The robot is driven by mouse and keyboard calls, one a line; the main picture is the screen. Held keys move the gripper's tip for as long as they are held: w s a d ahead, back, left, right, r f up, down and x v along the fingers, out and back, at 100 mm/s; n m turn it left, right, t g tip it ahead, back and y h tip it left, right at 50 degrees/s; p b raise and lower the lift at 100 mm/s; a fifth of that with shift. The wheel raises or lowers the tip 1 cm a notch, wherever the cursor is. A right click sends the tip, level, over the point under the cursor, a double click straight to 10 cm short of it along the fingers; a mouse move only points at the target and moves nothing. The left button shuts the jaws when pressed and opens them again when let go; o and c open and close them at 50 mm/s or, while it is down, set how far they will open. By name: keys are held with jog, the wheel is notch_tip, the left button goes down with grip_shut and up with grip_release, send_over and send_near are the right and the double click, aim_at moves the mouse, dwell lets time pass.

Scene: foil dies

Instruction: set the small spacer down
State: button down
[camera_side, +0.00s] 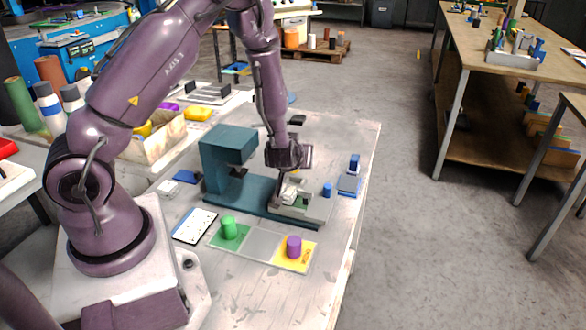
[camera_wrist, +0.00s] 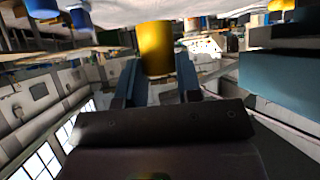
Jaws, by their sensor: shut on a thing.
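My gripper (camera_side: 291,180) is low over the right part of the teal press base in the side view. In the wrist view a yellow cylinder (camera_wrist: 156,47) sits between my two dark fingers (camera_wrist: 158,85), which are shut on it. I take it to be the small spacer. In the side view the held cylinder is mostly hidden by the gripper, so I cannot tell whether it touches what is below. A purple cylinder (camera_side: 294,246) stands on a yellow pad and a green cylinder (camera_side: 229,229) on a green pad. A bare grey pad (camera_side: 262,244) lies between them.
The tall teal press (camera_side: 222,158) stands just left of my gripper. A small blue cylinder (camera_side: 327,190) and a blue block on a plate (camera_side: 349,184) are close on the right. A white card (camera_side: 195,226) lies at the front left. The table's front right is clear.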

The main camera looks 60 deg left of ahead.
notch_tip(320, 180, up, 4)
jog(key=d+r, duration=0.1)
jog(key=n+g+y, duration=0.2)
jog(key=n+g, duration=0.2)
jog(key=n, duration=0.1)
send_over(262, 249)
notch_tip(262, 249, down, 5)
jog(key=shift+f, duration=3.8)
jog(key=shift+f, duration=0.15)
jog(key=c, duration=0.8)
grip_release()
